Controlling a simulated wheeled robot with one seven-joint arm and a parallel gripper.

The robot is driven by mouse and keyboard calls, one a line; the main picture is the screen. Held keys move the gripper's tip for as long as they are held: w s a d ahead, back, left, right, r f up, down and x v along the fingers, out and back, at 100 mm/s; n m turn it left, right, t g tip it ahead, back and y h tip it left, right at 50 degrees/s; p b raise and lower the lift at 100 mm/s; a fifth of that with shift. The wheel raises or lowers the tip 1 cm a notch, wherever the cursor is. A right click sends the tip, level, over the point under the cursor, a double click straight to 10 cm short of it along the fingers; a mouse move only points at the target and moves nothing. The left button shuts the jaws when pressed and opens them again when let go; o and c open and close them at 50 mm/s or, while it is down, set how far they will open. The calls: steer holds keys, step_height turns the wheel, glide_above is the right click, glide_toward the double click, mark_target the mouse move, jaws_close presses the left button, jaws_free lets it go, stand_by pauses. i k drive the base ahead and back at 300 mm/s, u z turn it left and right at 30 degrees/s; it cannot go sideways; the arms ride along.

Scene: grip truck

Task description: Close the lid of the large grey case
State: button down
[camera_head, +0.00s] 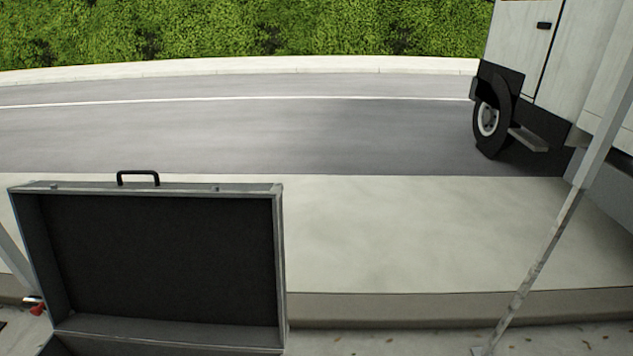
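The large grey case stands at the lower left with its lid (165,255) open and upright. The lid's dark inner face is toward me, inside a grey frame, and a black handle (138,176) sits on its top edge. Only a strip of the case's base (165,345) shows at the bottom edge of the picture; the rest of it is cut off. My gripper is not in view.
A pale pavement (430,235) with a kerb lies behind and right of the case, mostly clear. A slanted grey pole (545,255) stands at the right. A white truck (560,60) is on the road (300,125) at the upper right. A small red and white thing (36,307) lies left of the lid.

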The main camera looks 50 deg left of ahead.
mark_target(200, 263)
steer(key=z, duration=0.05)
steer(key=i, duration=1.45)
steer(key=u, duration=2.3)
